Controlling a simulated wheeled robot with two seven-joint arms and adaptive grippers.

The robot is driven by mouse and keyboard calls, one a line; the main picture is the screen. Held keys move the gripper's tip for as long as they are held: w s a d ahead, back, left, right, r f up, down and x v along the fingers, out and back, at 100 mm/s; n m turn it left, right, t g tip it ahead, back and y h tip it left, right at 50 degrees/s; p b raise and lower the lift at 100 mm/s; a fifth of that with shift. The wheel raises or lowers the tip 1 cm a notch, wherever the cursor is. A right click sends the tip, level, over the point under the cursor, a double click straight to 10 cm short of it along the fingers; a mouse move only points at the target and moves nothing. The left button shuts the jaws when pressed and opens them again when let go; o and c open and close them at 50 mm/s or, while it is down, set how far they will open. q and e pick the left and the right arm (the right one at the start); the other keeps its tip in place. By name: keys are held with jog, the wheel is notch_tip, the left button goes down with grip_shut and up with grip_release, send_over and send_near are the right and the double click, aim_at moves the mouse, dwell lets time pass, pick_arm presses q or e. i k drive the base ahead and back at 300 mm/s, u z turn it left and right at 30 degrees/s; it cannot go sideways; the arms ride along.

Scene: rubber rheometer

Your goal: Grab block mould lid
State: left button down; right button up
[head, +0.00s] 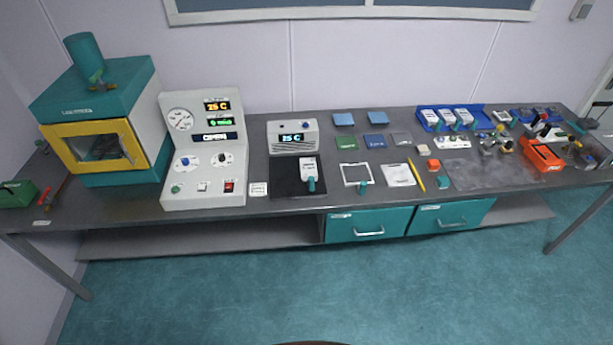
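No part is plainly marked as the block mould lid, and I cannot tell which piece it is. A small white block with a teal knob (309,172) stands on a black mat (285,182) at the middle of the bench. Several similar pale blocks with teal knobs (445,117) sit in a blue tray (476,107) at the back right. A white square frame (355,168) lies right of the black mat, with a teal knob (363,187) at its front edge. Neither of my grippers is in view.
A teal oven with a yellow door (98,150) and a grey control console (205,160) stand at the left of the grey bench (262,204). A temperature box (292,137) stands behind the mat. An orange box (541,154) and tools crowd the right. Teal drawers (367,226) hang below.

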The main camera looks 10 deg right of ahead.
aim_at(308, 166)
jog(key=u, duration=0.5)
jog(key=i, duration=0.5)
jog(key=u, duration=0.45)
